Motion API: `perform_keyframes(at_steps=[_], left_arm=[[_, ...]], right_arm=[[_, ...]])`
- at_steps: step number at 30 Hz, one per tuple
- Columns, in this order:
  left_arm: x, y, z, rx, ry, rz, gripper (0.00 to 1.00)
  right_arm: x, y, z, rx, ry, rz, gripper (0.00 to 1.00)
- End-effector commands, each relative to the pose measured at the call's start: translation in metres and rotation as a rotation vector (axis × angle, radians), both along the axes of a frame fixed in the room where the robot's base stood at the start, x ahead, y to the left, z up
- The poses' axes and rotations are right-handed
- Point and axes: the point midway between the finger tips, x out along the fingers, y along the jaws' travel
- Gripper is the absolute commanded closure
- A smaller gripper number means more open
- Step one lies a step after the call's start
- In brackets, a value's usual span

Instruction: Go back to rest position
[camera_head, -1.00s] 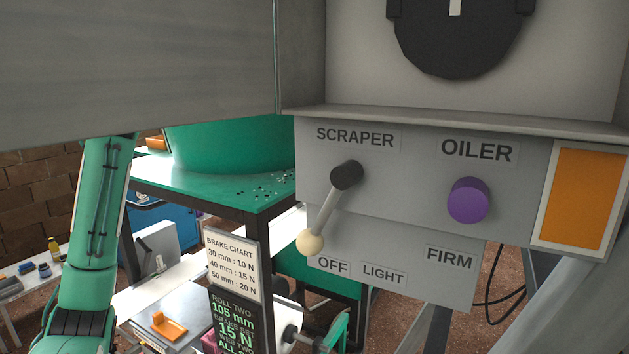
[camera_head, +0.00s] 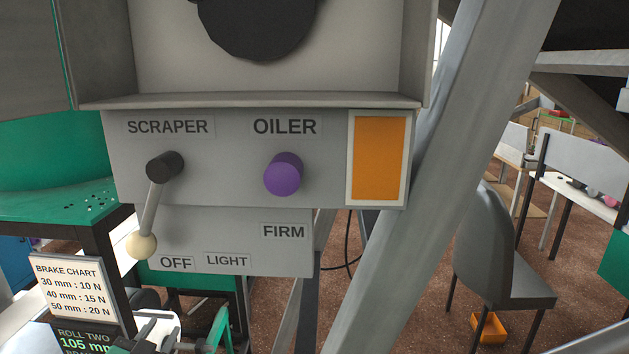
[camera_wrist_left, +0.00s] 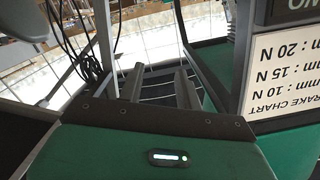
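My left gripper (camera_wrist_left: 160,85) shows in the left wrist view with its two grey fingers apart and nothing between them. In the head view I cannot make it out clearly; a dark green part at the lower left edge may belong to my arm. My right gripper is in no view. The grey control panel (camera_head: 225,190) fills the middle left of the head view. Its scraper lever (camera_head: 153,200), with a pale ball knob, hangs down towards OFF. The purple oiler knob (camera_head: 283,174) and an orange panel (camera_head: 379,158) are beside it.
A brake chart sign (camera_head: 67,288) stands at the lower left and shows upside down in the left wrist view (camera_wrist_left: 284,75). A slanted grey beam (camera_head: 440,170) crosses right of the panel. A grey chair (camera_head: 490,250) and an orange bin (camera_head: 489,327) stand on the floor beyond.

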Motion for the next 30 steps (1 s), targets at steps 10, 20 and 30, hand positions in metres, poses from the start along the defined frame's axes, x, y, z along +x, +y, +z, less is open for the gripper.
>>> perform_keyframes(at_steps=[10, 20, 30], left_arm=[[-0.16, -0.046, -0.17, -0.138, 0.729, 0.097, 0.65], [-0.282, -0.074, -0.216, -0.193, 1.141, 0.143, 0.65], [-0.272, -0.078, -0.301, -0.189, 1.207, 0.148, 0.65]], right_arm=[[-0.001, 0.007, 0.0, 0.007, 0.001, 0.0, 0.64], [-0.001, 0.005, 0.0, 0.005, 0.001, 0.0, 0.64], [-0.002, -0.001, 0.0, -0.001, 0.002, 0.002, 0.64]])
